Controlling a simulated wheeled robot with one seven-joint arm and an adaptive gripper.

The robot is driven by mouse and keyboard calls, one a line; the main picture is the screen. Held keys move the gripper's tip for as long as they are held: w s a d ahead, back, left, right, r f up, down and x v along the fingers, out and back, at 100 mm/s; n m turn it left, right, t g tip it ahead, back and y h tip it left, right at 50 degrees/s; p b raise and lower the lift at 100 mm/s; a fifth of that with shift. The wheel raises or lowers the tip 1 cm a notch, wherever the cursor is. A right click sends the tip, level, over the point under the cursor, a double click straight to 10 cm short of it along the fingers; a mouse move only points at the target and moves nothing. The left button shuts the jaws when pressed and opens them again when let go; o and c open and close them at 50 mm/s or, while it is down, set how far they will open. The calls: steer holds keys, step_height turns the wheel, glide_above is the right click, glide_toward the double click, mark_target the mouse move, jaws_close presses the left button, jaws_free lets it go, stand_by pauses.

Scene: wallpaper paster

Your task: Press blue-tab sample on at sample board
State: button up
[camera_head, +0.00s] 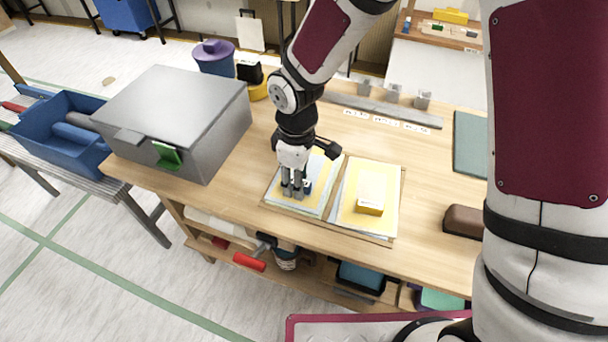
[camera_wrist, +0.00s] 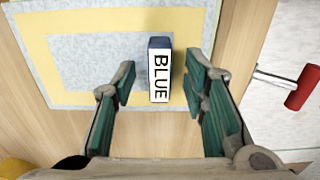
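The sample board (camera_head: 341,231) is a thin brown board on the wooden table, with two sheets side by side. The left sheet (camera_head: 318,195) is pale grey with a yellow band. A small blue block with a white label reading BLUE (camera_wrist: 160,75) stands on this sheet, partly hidden by my gripper in the head view (camera_head: 308,187). My gripper (camera_head: 293,191) points down over the left sheet. In the wrist view its green-padded fingers (camera_wrist: 160,88) are apart, with the blue tab between them and a gap on each side.
The right sheet (camera_head: 349,219) carries a yellow block (camera_head: 370,207). A grey lidded box (camera_head: 170,115) stands left, and a brown block (camera_head: 462,222) lies right. A metal strip with clips (camera_head: 385,108) lies behind. A red-handled tool (camera_wrist: 302,88) shows beyond the table edge.

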steer(key=shift+f, duration=0.15)
jaws_close()
step_height(320, 180, up, 10)
steer(key=p, duration=0.1)
steer(key=shift+p, duration=0.3)
stand_by(0.3)
